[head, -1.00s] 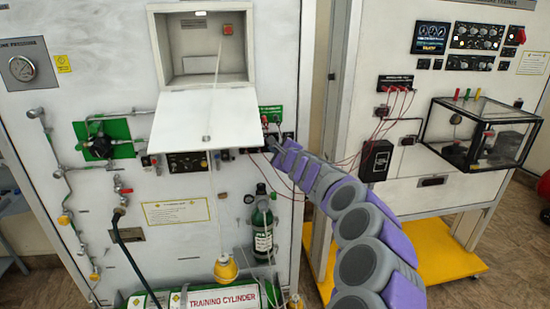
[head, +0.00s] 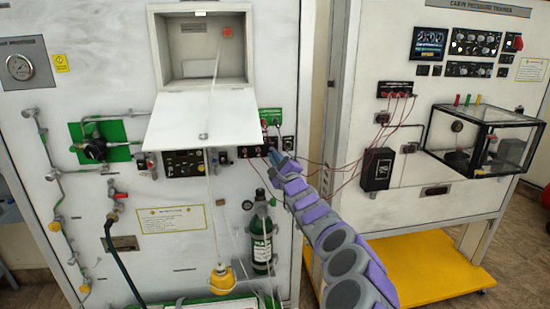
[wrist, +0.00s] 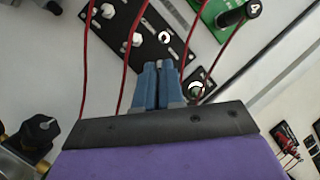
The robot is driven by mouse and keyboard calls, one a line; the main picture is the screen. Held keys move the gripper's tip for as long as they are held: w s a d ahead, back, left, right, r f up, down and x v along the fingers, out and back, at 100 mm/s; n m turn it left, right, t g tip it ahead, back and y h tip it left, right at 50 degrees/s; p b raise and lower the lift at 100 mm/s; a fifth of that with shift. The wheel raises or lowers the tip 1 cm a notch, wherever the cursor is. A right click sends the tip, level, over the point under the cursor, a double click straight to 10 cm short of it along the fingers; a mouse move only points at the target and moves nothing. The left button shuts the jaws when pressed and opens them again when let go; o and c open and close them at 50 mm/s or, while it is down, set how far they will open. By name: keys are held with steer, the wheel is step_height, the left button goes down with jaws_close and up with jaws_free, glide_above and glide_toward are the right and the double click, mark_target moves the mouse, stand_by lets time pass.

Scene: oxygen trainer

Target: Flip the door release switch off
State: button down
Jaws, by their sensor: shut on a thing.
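What lies between the fingertips is hidden. A small black plate with a switch (wrist: 197,88) is just right of the fingers and partly covered; it may be the door release switch, but its label is not readable. The plate also shows in the head view (head: 288,142).
Red cables (wrist: 85,60) hang close around the fingers. The white door (head: 205,122) hangs open to the left, with a cord in front. A green cylinder (head: 262,240) is below.

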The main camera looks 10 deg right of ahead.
steer(key=shift+w+f+n+t+y, duration=0.25)
steer(key=shift+f+n+t+y, duration=0.45)
steer(key=shift+t, duration=0.4)
steer(key=shift+f+t+y, duration=0.1)
steer(key=shift+t+y, duration=0.2)
steer(key=c, duration=1.4)
jaws_free()
steer(key=shift+w+a, duration=0.1)
steer(key=shift+o, duration=0.7)
